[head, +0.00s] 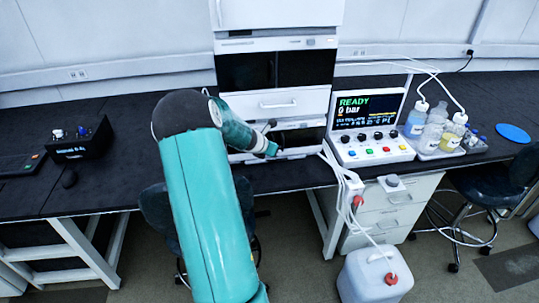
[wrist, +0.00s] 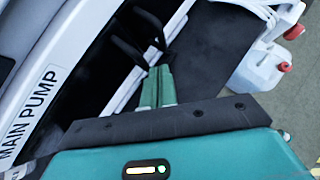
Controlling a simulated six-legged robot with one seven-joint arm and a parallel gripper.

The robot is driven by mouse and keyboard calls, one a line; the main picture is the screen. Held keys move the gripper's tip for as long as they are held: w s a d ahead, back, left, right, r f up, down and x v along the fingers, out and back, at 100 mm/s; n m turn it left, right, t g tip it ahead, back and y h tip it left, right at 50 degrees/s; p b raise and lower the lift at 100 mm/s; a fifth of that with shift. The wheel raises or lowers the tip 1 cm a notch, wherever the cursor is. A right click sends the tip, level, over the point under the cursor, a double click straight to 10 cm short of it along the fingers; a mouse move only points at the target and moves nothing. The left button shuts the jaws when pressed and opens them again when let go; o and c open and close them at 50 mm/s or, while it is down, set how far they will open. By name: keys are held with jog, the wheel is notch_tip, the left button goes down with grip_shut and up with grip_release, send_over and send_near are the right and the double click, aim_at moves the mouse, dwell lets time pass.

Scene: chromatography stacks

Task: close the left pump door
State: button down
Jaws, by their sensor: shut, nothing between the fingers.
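The pump unit (head: 303,125) is the low part of the white instrument stack, with a dark front. In the wrist view a white strip marked MAIN PUMP (wrist: 38,105) runs beside a dark front or opening. Two black bar-like parts, perhaps door handles (wrist: 130,48), stand out just beyond my fingertips. My gripper (wrist: 158,75) has its two green fingers together, with nothing between them. In the head view my gripper (head: 273,150) is in front of the pump's lower left. My arm hides much of that side, so I cannot tell how far the left door stands open.
A control console (head: 372,148) reading READY stands right of the stack, with bottles (head: 436,132) in a tray beyond it. A white jug (head: 375,275) with tubing is on the floor in front.

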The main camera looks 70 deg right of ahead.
jog(key=shift+d+n+t, duration=0.3)
jog(key=shift+d, duration=0.25)
jog(key=shift+a, duration=0.1)
